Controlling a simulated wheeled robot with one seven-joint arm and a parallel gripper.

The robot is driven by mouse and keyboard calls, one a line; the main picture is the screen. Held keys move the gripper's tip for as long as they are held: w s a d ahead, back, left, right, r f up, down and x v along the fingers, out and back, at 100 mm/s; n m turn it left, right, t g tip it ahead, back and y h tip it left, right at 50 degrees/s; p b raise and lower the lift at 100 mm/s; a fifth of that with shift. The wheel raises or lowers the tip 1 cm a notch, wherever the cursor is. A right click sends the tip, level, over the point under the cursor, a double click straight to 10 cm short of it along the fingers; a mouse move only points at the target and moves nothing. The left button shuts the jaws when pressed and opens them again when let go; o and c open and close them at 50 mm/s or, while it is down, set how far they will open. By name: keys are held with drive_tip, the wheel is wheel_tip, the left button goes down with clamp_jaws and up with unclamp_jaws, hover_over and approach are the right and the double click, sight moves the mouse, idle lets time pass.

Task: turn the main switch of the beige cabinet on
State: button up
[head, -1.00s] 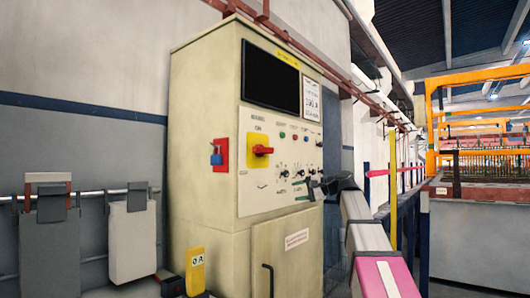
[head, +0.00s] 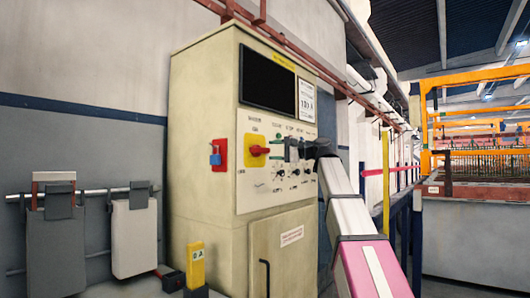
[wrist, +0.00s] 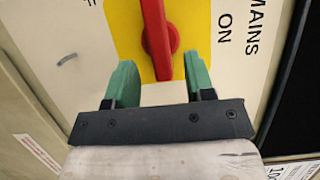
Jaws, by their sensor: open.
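The main switch is a red handle (head: 259,151) on a yellow plate (head: 249,160) on the beige cabinet's (head: 204,120) front panel. The handle lies horizontally there, pointing right towards my gripper. In the wrist view the red handle (wrist: 156,40) runs upright in the picture, on the yellow plate (wrist: 192,30), with "MAINS ON" lettering to its right. My gripper (wrist: 160,78) is open, with one green finger on each side of the handle's line. The handle's near end lies between the fingertips; I see no contact. My gripper (head: 287,147) is just right of the switch in the head view.
A red plate with a blue padlock (head: 215,154) sits on the cabinet's side. Knobs and lamps (head: 292,172) fill the panel beside my gripper. A dark screen (head: 266,80) is above.

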sight(265, 150)
drive_tip(key=shift+x, duration=1.95)
drive_tip(key=shift+d, duration=0.1)
clamp_jaws()
